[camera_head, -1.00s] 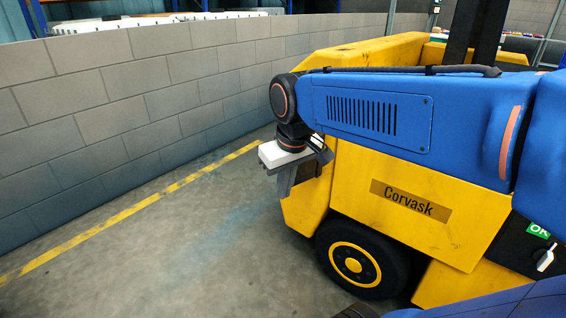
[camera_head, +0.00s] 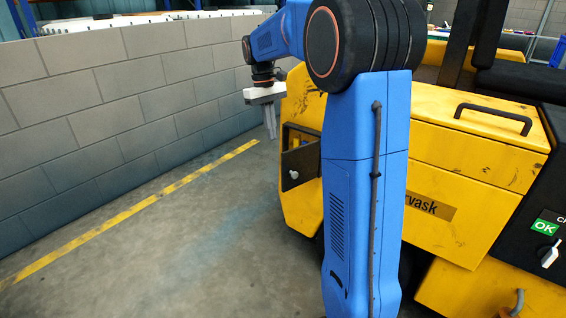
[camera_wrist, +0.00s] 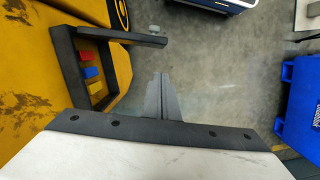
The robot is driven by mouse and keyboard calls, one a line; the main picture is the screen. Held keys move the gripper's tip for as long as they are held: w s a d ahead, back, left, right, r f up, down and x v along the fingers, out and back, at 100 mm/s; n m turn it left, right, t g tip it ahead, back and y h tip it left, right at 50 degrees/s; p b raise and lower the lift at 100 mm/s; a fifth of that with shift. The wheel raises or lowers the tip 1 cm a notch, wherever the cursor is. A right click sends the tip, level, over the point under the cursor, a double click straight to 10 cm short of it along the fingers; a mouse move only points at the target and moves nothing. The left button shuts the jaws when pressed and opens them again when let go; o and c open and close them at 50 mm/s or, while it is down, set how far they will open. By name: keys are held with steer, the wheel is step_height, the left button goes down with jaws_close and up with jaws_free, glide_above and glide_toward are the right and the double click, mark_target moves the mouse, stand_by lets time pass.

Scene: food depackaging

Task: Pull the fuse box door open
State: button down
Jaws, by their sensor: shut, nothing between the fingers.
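The fuse box door (camera_head: 298,168) is a dark grey panel with a round knob. It stands swung out from the yellow forklift's side, with the box opening visible behind it. In the wrist view the door (camera_wrist: 112,35) shows nearly edge-on, its knob (camera_wrist: 155,29) at the free end. The fuse box (camera_wrist: 62,60) has a dark frame, with red, blue and yellow fuses (camera_wrist: 90,73) inside. My gripper (camera_head: 271,137) is shut and empty, fingers pointing down. It is above and left of the door in the head view. In the wrist view the fingertips (camera_wrist: 159,78) are apart from the door.
The yellow forklift (camera_head: 475,135) fills the right side, partly hidden by my arm. A grey block wall (camera_head: 110,110) runs along the left. The floor between them is clear. A blue crate (camera_wrist: 300,105) shows at the wrist view's right.

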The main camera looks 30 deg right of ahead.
mark_target(283, 162)
steer(key=shift+g, duration=0.3)
steer(key=shift+s+d+x, duration=0.15)
steer(key=shift+d+x, duration=0.2)
steer(key=shift+x, duration=1.55)
steer(key=shift+s+d+x, duration=0.1)
steer(key=shift+d+x, duration=0.25)
steer(key=shift+x, duration=1.6)
steer(key=shift+s+d+x, duration=0.15)
steer(key=shift+d+x, duration=0.2)
steer(key=shift+x, duration=1.55)
steer(key=shift+r, duration=0.15)
